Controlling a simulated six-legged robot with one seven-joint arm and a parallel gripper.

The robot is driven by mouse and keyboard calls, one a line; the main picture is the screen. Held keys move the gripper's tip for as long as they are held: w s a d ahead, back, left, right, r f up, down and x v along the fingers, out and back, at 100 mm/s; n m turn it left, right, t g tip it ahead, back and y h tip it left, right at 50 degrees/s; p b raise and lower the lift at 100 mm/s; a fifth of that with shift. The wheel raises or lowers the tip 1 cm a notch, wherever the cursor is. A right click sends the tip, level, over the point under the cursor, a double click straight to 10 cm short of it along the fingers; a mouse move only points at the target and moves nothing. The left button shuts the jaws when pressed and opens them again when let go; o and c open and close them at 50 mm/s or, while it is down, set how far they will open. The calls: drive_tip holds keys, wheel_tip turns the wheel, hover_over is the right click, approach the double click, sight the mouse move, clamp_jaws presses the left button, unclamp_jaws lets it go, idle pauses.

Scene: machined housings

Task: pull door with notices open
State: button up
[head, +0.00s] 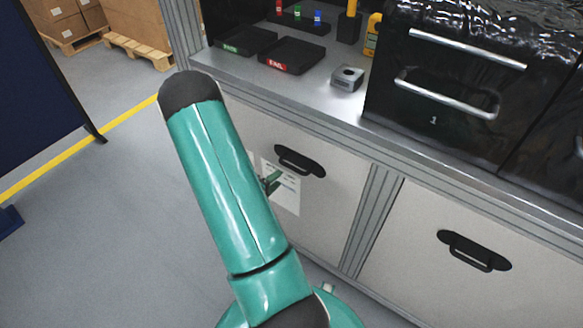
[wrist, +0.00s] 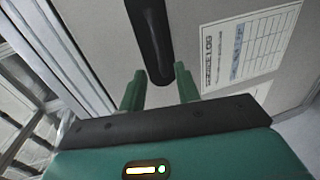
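The door with notices (head: 335,206) is the pale left cabinet door under the counter, and it looks shut. It has a black bar handle (head: 299,161) near its top and a white notice sheet (head: 286,190) below. In the wrist view the handle (wrist: 149,35) comes down from the top edge, and a printed log sheet (wrist: 248,45) is on the door to its right. My gripper (wrist: 160,76) is open, with the handle's near end between its two green fingertips. I cannot tell whether they touch it. In the head view my arm hides most of the gripper.
A second pale door (head: 455,270) with a black handle is to the right. The counter holds black trays (head: 292,53), a small metal housing (head: 347,78) and a black drawer unit (head: 440,85). Grey floor (head: 100,230) lies clear at left, beside a dark blue panel (head: 35,90).

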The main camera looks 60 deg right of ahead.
sight(290, 168)
drive_tip(key=x, duration=0.9)
drive_tip(key=shift+d, duration=0.4)
clamp_jaws()
